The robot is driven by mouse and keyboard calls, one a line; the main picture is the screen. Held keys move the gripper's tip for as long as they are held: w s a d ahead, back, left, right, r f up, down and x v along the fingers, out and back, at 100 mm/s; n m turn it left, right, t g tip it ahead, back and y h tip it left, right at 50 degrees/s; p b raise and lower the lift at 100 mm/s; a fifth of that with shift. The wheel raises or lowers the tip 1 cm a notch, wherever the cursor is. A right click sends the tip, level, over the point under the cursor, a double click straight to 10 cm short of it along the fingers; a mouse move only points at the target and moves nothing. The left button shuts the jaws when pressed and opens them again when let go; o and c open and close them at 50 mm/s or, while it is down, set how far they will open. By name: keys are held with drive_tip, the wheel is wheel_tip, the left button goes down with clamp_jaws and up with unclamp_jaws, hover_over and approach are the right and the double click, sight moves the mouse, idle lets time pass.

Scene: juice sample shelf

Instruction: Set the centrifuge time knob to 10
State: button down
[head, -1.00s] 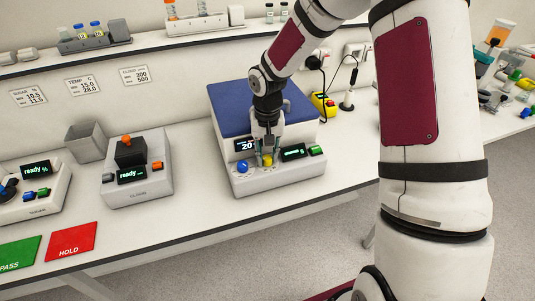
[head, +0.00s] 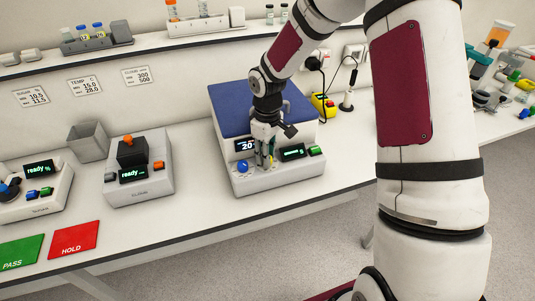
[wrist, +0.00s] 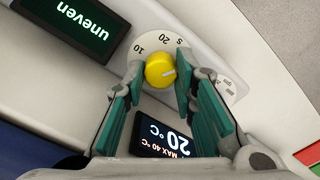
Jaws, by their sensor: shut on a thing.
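The centrifuge (head: 309,172) is a white box with a blue lid on the bench. Its yellow knob (wrist: 160,71) sits on a round white dial in the wrist view. A 10 and a 20 are printed on the dial's upper part in that view. The knob's pale pointer mark faces right in the picture, away from the 10. My gripper (head: 265,164) reaches down to the front panel, its teal fingers (wrist: 117,110) on both sides of the knob and shut on it. In the head view the gripper mostly hides the knob.
A blue knob (head: 243,166) is left of my gripper. A screen (wrist: 65,25) reads "uneven"; another screen (wrist: 162,137) shows 20 °C. A green button (head: 315,150) is at the panel's right. A device with an orange-topped part (head: 128,140) stands left, with bare bench between.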

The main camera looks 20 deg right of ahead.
drive_tip(key=n, duration=0.4)
drive_tip(key=shift+n, duration=2.1)
drive_tip(key=c, duration=1.6)
unclamp_jaws()
wheel_tip(320, 180, up, 12)
